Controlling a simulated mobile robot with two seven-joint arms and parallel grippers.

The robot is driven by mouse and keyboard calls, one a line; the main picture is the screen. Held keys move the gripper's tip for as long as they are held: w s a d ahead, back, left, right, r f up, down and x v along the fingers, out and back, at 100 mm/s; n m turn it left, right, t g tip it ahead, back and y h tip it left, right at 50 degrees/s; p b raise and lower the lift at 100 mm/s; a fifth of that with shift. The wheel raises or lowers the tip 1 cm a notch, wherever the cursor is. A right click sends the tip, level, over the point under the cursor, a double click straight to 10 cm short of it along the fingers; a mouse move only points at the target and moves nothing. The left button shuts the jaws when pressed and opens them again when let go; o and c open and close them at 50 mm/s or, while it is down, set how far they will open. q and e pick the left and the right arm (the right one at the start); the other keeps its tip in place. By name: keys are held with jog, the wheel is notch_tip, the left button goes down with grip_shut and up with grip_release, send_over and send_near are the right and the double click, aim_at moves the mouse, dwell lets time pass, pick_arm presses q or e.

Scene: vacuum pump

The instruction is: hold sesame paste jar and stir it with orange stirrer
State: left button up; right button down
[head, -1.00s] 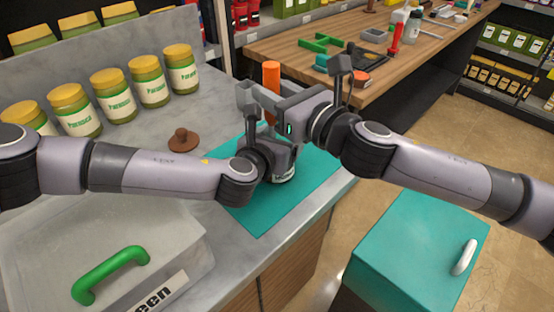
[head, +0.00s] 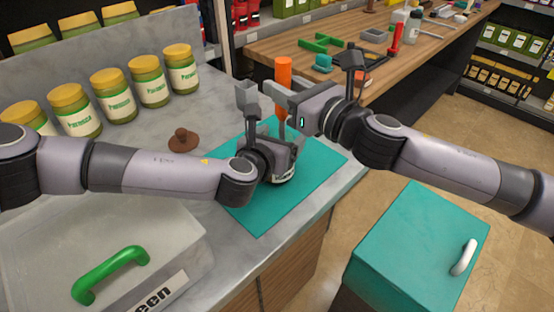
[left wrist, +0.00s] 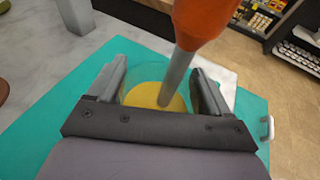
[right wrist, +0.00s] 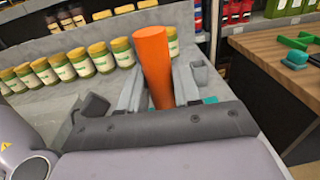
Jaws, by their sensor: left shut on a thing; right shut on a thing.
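The sesame paste jar (head: 284,178) is on the teal mat, mostly hidden behind my left gripper (head: 284,153) in the head view. In the left wrist view its yellow paste (left wrist: 146,97) shows between the fingers of my left gripper (left wrist: 158,88), which is shut around the jar. The orange stirrer (head: 283,72) is upright, held in my right gripper (head: 280,98). Its grey shaft comes down into the jar's mouth and meets the paste (left wrist: 172,85). The orange handle (right wrist: 155,65) rises between my right fingers in the right wrist view.
Several yellow-lidded jars (head: 112,95) line the back of the grey counter. A brown knobbed lid (head: 183,141) lies left of the teal mat (head: 262,218). A clear bin with a green handle (head: 110,270) is front left; a teal box (head: 420,245) is front right.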

jog(key=shift+w, duration=0.3)
jog(key=shift+a, duration=1.05)
jog(key=shift+s, duration=0.15)
jog(key=shift+s, duration=0.9)
jog(key=shift+d, duration=0.1)
